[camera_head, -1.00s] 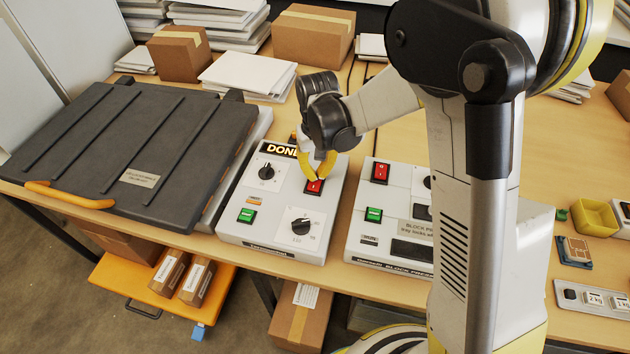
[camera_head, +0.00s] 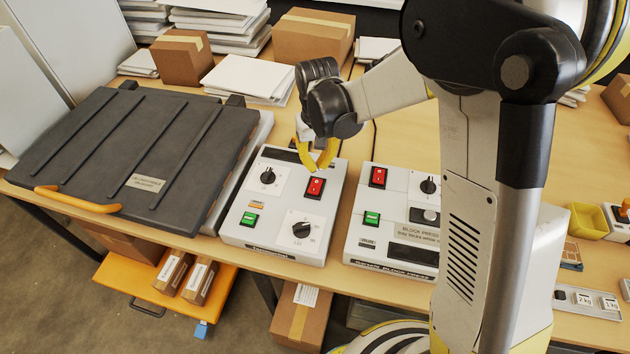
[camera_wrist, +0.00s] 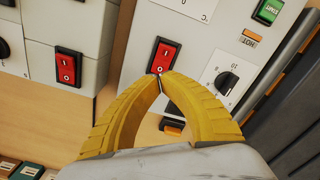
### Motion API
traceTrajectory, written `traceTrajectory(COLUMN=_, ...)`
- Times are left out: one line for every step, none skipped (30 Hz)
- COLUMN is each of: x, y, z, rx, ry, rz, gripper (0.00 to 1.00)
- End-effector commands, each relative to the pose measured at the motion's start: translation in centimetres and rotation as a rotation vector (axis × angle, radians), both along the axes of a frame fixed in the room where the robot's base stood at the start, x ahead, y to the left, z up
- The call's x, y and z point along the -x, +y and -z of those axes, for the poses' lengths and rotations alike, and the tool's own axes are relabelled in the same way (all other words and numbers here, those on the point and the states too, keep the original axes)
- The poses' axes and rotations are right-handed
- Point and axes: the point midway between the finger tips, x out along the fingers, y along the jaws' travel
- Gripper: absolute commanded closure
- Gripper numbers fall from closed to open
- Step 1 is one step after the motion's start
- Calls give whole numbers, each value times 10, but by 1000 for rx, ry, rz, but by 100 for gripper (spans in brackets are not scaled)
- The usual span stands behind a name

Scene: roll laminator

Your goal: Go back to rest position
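My gripper (camera_head: 314,168) hangs above the left control box (camera_head: 250,238), just behind its red rocker switch (camera_head: 315,187). Its yellow fingers curve in, and in the wrist view the tips of my gripper (camera_wrist: 162,78) meet with nothing between them. In that view the tips overlap the lower edge of the same red switch (camera_wrist: 163,56); in the head view a small gap shows between them. The box's display (camera_head: 282,155) is dark and partly hidden by my gripper. A green button (camera_head: 249,219) and two black knobs are also on the box.
A second control box (camera_head: 395,262) stands to the right with its own red switch (camera_head: 378,177). A large black-lidded press (camera_head: 130,150) with an orange handle is to the left. Cardboard boxes (camera_head: 312,36) and paper stacks line the back. A yellow bin (camera_head: 588,220) sits at the right.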

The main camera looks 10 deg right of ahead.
Motion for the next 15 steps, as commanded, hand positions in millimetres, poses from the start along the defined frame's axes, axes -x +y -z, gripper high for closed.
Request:
traceTrajectory(x=0, y=0, z=-7, rx=0, ry=0, rz=0, gripper=100)
traceTrajectory(x=0, y=0, z=-9, rx=0, ry=0, rz=0, gripper=100)
traceTrajectory(x=0, y=0, z=-11, rx=0, ry=0, rz=0, gripper=100)
traceTrajectory(x=0, y=0, z=-12, rx=0, ry=0, rz=0, gripper=100)
traceTrajectory(x=0, y=0, z=-13, rx=0, ry=0, rz=0, gripper=100)
traceTrajectory(x=0, y=0, z=-13, rx=0, ry=0, rz=0, gripper=100)
traceTrajectory(x=0, y=0, z=-13, rx=0, ry=0, rz=0, gripper=100)
traceTrajectory(x=0, y=0, z=-12, rx=0, ry=0, rz=0, gripper=100)
traceTrajectory(x=0, y=0, z=-12, rx=0, ry=0, rz=0, gripper=100)
traceTrajectory(x=0, y=0, z=-12, rx=0, ry=0, rz=0, gripper=100)
traceTrajectory(x=0, y=0, z=-12, rx=0, ry=0, rz=0, gripper=100)
traceTrajectory(x=0, y=0, z=-12, rx=0, ry=0, rz=0, gripper=100)
traceTrajectory(x=0, y=0, z=-12, rx=0, ry=0, rz=0, gripper=100)
traceTrajectory(x=0, y=0, z=-12, rx=0, ry=0, rz=0, gripper=100)
traceTrajectory(x=0, y=0, z=-12, rx=0, ry=0, rz=0, gripper=100)
